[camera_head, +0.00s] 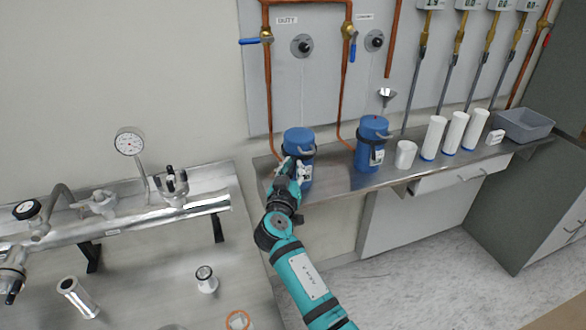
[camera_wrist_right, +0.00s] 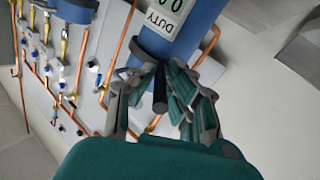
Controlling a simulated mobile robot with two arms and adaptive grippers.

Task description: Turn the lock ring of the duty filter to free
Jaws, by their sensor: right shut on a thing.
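The duty filter (camera_head: 299,138) is a blue cylinder standing on the left part of the steel shelf, with a dark lock ring around its body. In the right wrist view the blue filter (camera_wrist_right: 197,22) shows its DUTY label, and a black handle bar (camera_wrist_right: 160,98) sticks out towards my palm. My right gripper (camera_head: 292,166) reaches the front of the filter. Its fingers (camera_wrist_right: 161,75) are closed on the black bar, which seems to belong to the lock ring. The fingers hide part of the ring, and I cannot tell its turned position. My left gripper is not in view.
A second blue filter (camera_head: 372,150) stands to the right on the steel shelf (camera_head: 340,181), then white cylinders (camera_head: 456,132) and a grey bin (camera_head: 524,125). Copper pipes (camera_head: 268,90) run down behind the filters. A steel manifold with a gauge (camera_head: 130,141) is at left.

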